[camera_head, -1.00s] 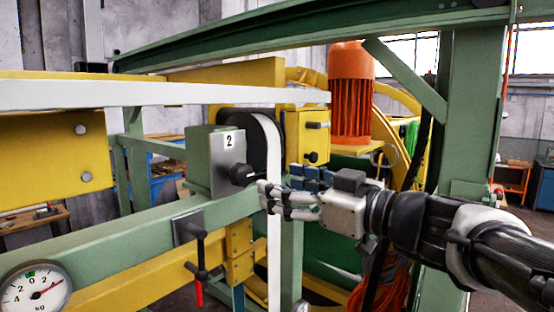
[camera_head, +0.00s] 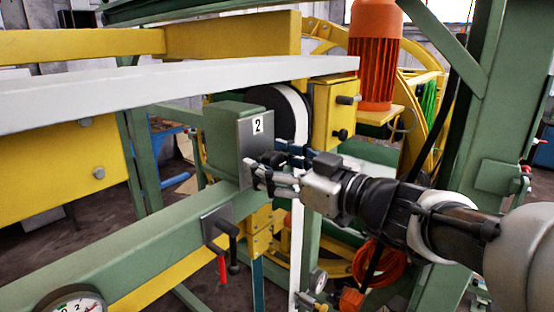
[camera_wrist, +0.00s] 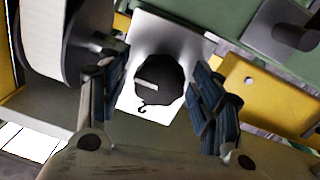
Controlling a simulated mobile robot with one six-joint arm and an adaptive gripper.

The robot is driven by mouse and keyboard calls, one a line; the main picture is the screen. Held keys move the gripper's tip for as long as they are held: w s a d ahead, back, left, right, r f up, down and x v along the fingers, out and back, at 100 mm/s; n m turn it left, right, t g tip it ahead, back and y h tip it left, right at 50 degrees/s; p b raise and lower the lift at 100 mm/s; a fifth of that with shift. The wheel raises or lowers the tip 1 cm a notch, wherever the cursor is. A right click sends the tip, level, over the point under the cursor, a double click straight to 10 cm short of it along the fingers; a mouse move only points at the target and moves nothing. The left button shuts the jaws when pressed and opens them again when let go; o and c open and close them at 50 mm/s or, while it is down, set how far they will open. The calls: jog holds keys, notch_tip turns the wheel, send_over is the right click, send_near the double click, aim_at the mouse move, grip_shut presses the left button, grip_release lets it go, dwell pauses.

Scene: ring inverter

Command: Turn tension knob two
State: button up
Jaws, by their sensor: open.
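Tension knob two is a black round knob (camera_wrist: 160,80) with a light mark, on a metal plate. In the wrist view it lies between the two open fingers of my gripper (camera_wrist: 155,98), with a gap on each side. In the head view my gripper (camera_head: 268,165) is at the green box (camera_head: 220,140) whose metal plate carries the label "2" (camera_head: 257,125). The fingers largely hide the knob there. I cannot tell whether they touch it.
A white band (camera_head: 297,220) runs over a black wheel behind my gripper. A yellow box (camera_head: 335,115) and an orange motor (camera_head: 375,60) stand to the right. A red-tipped lever (camera_head: 222,265) and a gauge (camera_head: 75,302) are below left.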

jog(key=shift+c, duration=0.4)
jog(key=c, duration=1)
jog(key=shift+f+m+b, duration=0.15)
jog(key=shift+m+b, duration=0.15)
jog(key=shift+b, duration=0.85)
